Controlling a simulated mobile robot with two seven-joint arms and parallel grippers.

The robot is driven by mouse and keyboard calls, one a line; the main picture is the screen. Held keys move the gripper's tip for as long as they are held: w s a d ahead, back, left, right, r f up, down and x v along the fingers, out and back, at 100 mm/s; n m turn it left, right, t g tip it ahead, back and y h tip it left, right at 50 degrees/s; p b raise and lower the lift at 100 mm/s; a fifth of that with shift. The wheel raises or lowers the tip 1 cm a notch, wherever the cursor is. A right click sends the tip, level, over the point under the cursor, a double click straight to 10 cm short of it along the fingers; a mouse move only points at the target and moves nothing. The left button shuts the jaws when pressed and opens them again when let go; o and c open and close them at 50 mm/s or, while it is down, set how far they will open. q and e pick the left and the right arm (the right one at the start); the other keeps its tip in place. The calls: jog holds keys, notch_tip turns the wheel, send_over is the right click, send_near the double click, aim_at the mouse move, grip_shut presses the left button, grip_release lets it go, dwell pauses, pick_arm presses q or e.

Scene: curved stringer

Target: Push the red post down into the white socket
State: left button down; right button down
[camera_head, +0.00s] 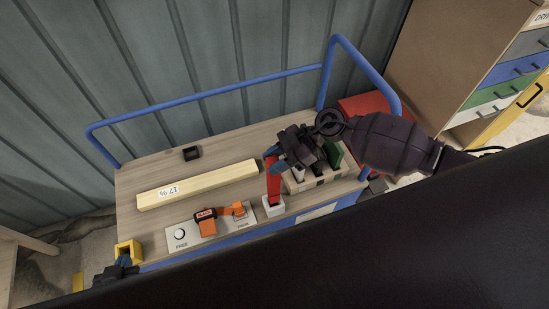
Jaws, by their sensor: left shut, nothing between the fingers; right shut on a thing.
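The red post (273,187) stands roughly upright at the cart's front edge, its lower end at the white socket (274,206). How deep it sits in the socket I cannot tell. My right gripper (275,166) comes in from the right and is shut on the upper part of the red post; its dark body hides some of the top. My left gripper (122,264) is at the lower left, shut and empty, close to a yellow holder (130,248) at the cart's left corner.
On the wooden cart top (150,165) lie a pale beam (198,184), a small black box (191,154) and a panel (181,235) with orange parts. A wooden rack (325,178) with a green piece stands right of the post, under my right arm. A blue rail (215,92) borders the back.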

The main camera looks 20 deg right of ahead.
jog(key=shift+p, duration=1.1)
dwell(0.9)
notch_tip(320, 180, down, 7)
jog(key=b, duration=0.3)
dwell(3.0)
jog(key=c, duration=0.7)
grip_release()
jog(key=shift+c, duration=0.2)
jog(key=v, duration=1)
jog(key=shift+d+r+b, duration=0.25)
jog(key=shift+d+b, duration=0.1)
